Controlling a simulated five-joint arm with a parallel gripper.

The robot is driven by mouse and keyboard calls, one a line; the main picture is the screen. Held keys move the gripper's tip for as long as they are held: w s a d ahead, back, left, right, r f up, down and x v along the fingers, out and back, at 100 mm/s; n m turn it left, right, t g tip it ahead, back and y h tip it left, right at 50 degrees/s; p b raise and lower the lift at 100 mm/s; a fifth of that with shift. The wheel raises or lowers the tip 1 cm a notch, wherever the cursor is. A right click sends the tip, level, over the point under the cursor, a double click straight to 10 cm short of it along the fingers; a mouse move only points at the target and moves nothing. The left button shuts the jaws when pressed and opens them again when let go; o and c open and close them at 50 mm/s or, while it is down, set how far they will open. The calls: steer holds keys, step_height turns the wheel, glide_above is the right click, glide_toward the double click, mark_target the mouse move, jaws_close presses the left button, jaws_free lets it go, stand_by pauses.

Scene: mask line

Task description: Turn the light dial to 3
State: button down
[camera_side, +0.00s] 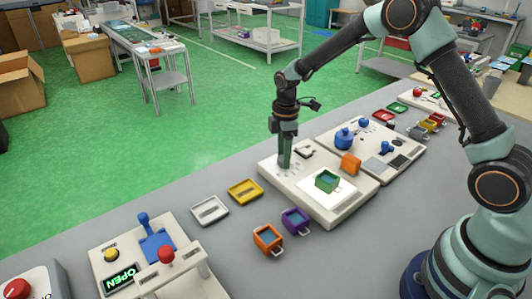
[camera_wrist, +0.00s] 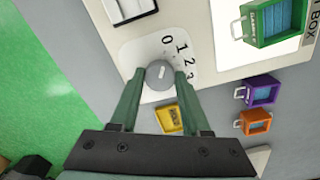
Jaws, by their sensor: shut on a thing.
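The light dial (camera_wrist: 158,73) is a grey round knob with a short white mark, on a pale plate printed with 0, 1, 2 and 3. The 3 (camera_wrist: 191,74) is beside the right fingertip. The white mark slants toward the upper right; which number it points at is too small to tell. My gripper (camera_wrist: 160,80) has one green finger on each side of the knob and is shut on it. In the side view my gripper (camera_side: 285,160) points straight down at the left end of the white light box (camera_side: 318,208); the dial is hidden there.
A green crate (camera_side: 327,181) sits on the box's bright panel. Purple (camera_side: 295,221) and orange (camera_side: 267,239) crates and yellow (camera_side: 244,191) and white (camera_side: 209,210) trays lie on the grey table nearby. A lever console (camera_side: 155,250) stands at lower left.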

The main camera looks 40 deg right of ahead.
steer(key=shift+m, duration=0.3)
steer(key=m, duration=0.3)
steer(key=shift+m, duration=0.3)
steer(key=m, duration=0.4)
steer(key=shift+m, duration=0.3)
steer(key=m, duration=0.4)
steer(key=shift+r+m, duration=0.1)
steer(key=shift+m, duration=2.3)
steer(key=shift+c, duration=1.8)
jaws_free()
